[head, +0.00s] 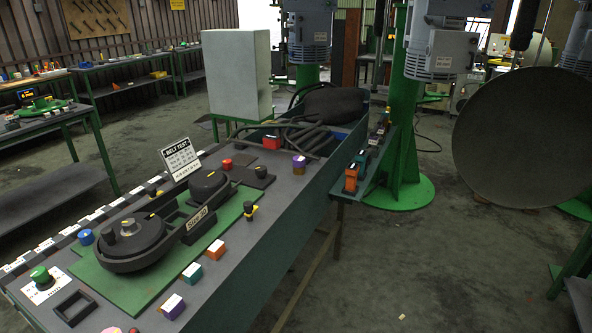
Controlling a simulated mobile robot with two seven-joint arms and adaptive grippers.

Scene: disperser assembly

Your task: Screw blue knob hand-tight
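A small blue knob (85,237) sits at the left edge of the workbench, beside the green base plate (112,283). It is too small to tell whether it is threaded onto anything or how tight it sits. On the plate is a dark belt assembly with two round pulleys, the nearer one (133,236) and the farther one (208,185). Neither of my grippers is in view, and nothing touches the blue knob.
A white box (238,75) stands behind. A large dark disc (515,137) fills the right. Floor right of the bench is mostly clear.

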